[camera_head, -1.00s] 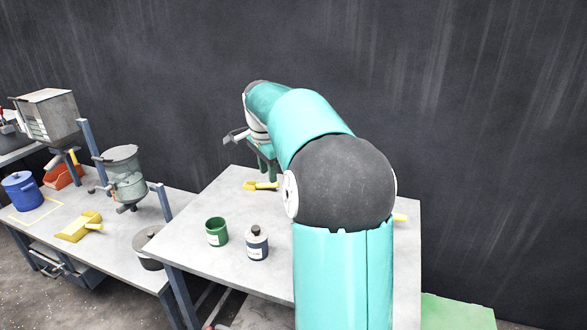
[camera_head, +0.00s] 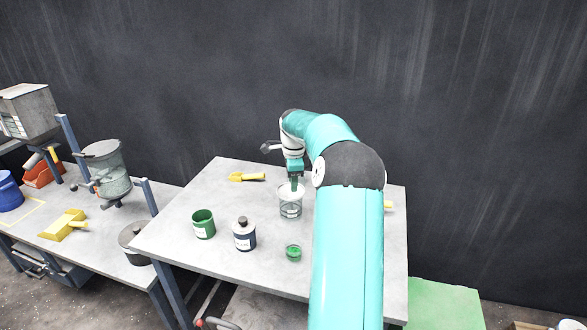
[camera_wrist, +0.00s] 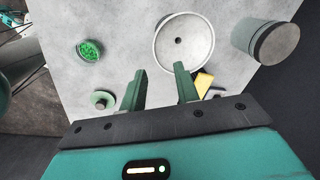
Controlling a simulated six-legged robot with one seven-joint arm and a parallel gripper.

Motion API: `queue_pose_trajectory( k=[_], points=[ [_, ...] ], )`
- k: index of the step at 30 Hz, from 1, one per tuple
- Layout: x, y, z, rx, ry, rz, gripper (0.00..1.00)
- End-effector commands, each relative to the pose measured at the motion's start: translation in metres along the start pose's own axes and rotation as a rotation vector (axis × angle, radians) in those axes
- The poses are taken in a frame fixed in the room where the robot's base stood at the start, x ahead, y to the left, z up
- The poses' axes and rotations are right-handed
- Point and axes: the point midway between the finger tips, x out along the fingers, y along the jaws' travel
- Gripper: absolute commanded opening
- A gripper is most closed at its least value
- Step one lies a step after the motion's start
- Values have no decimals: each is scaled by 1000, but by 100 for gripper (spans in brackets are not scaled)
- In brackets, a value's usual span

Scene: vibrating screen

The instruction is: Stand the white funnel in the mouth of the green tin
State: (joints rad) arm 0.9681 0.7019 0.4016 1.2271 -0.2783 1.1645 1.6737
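The white funnel (camera_wrist: 163,50) shows from above in the wrist view as a wide round dish with a dark central hole. In the head view, a clear labelled jar (camera_head: 290,210) with a pale top stands below my gripper (camera_head: 294,183); this seems to be where the funnel sits, though the join is unclear. The green tin (camera_head: 203,225), open-mouthed and upright, stands to the left on the table. In the wrist view my gripper (camera_wrist: 161,88) has its two fingers apart with nothing between them, just beside the funnel's rim.
A dark bottle (camera_head: 244,236) stands between tin and jar. A small dish of green grains (camera_head: 293,253) lies nearer; it shows in the wrist view (camera_wrist: 90,50) too. A grey cylinder (camera_wrist: 274,42) stands beyond the funnel. A yellow scoop (camera_head: 247,177) lies at the back left.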

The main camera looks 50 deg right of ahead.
Motion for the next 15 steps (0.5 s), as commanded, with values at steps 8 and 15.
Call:
queue_pose_trajectory(
  k=[8, 15],
  points=[
    [46, 0, 0, -1, 0, 1, 31],
    [58, 0, 0, -1, 0, -1, 31]
  ],
)
